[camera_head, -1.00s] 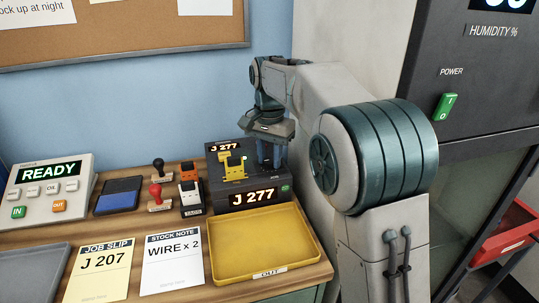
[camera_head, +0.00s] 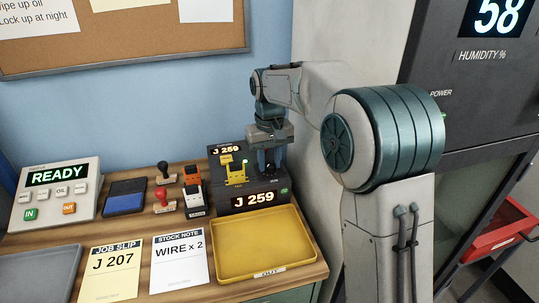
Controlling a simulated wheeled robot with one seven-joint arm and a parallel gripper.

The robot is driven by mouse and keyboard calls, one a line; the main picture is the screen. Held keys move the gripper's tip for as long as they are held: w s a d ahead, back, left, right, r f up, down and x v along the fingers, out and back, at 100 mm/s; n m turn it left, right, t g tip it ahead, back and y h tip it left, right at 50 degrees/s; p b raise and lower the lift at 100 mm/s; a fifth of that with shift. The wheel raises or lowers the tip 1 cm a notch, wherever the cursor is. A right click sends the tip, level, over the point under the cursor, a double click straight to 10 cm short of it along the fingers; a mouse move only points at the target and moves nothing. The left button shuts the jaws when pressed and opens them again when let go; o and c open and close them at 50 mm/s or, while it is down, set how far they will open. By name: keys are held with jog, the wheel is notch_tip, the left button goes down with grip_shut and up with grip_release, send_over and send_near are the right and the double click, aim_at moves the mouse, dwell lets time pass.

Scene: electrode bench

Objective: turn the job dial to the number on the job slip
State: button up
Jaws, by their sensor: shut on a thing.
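The job slip (camera_head: 111,274) is a yellow sheet at the bench front reading J 207. The dark job unit (camera_head: 240,203) stands behind the yellow tray, and its front display (camera_head: 261,200) reads J 259. A small upper display (camera_head: 226,149) also seems to read J 259. A yellow part (camera_head: 236,172) sits on top of the unit. My gripper (camera_head: 268,170) points down at the right of the unit's top, its fingers shut on what seems to be the job dial. The dial itself is hidden by the fingers.
The yellow OUT tray (camera_head: 304,256) lies in front of the unit. Stamps (camera_head: 163,198), a blue pad (camera_head: 124,199), a stock note (camera_head: 178,265) reading WIRE x 2 and a READY console (camera_head: 57,190) are to the left. A grey tray (camera_head: 42,272) is at front left.

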jog(key=n+p, duration=0.2)
jog(key=n, duration=0.3)
jog(key=shift+r+n, duration=0.15)
jog(key=shift+n, duration=0.15)
jog(key=n+p, duration=0.2)
jog(key=n, duration=0.2)
jog(key=n+p, duration=0.2)
jog(key=n, duration=0.3)
jog(key=shift+n, duration=0.4)
jog(key=shift+n+p, duration=0.95)
jog(key=shift+n, duration=1.35)
jog(key=o, duration=1)
jog(key=shift+c, duration=0.2)
